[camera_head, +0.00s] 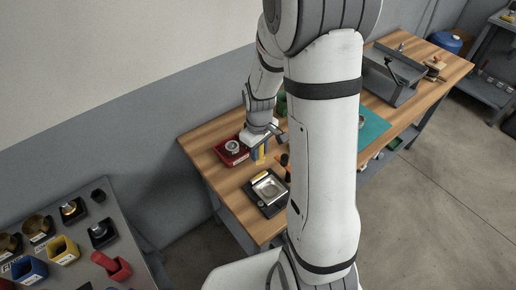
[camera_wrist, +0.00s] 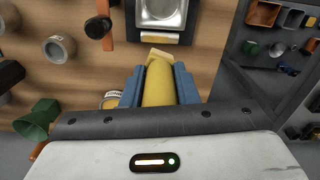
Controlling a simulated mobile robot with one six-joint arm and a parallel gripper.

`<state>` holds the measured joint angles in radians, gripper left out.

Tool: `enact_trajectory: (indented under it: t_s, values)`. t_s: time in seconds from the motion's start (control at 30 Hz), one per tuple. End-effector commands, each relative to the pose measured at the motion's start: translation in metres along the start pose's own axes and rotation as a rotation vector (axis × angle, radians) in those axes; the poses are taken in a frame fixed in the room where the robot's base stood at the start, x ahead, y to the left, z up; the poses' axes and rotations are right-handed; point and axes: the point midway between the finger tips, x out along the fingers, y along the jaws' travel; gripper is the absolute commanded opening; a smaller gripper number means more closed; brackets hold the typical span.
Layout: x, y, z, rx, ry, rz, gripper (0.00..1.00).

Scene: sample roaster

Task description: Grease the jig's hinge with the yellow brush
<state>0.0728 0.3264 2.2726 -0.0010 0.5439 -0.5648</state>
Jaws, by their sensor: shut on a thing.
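My gripper (camera_head: 259,150) is over the left part of the wooden bench, next to a red tray. It is shut on the yellow brush, whose yellow body (camera_wrist: 158,82) sits between the two blue fingers in the wrist view. A paler cream end (camera_wrist: 159,56) shows beyond the fingertips. In the head view only a small yellow part of the brush (camera_head: 255,154) shows. A grey metal fixture with a dark lever (camera_head: 391,82) stands farther right on the bench; it may be the jig. Its hinge is too small to make out, and my arm covers part of the bench before it.
The red tray (camera_head: 221,153) holds a round item. A black device with a pale pan (camera_head: 267,206) lies in front of my gripper. A green mat (camera_head: 374,128) lies right of my arm. A grey table (camera_head: 133,258) with several cups and bins stands at lower left.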

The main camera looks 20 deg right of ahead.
Motion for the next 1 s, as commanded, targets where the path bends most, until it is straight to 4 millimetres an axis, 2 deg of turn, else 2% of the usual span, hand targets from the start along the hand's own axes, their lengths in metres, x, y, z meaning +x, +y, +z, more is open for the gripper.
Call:
enact_trajectory:
  t_s: [0.77, 1.0]
  values:
    - [-0.004, -0.003, -0.001, -0.005, -0.002, -0.002, 0.00]
    - [0.009, -0.001, 0.000, -0.002, -0.001, -0.001, 0.00]
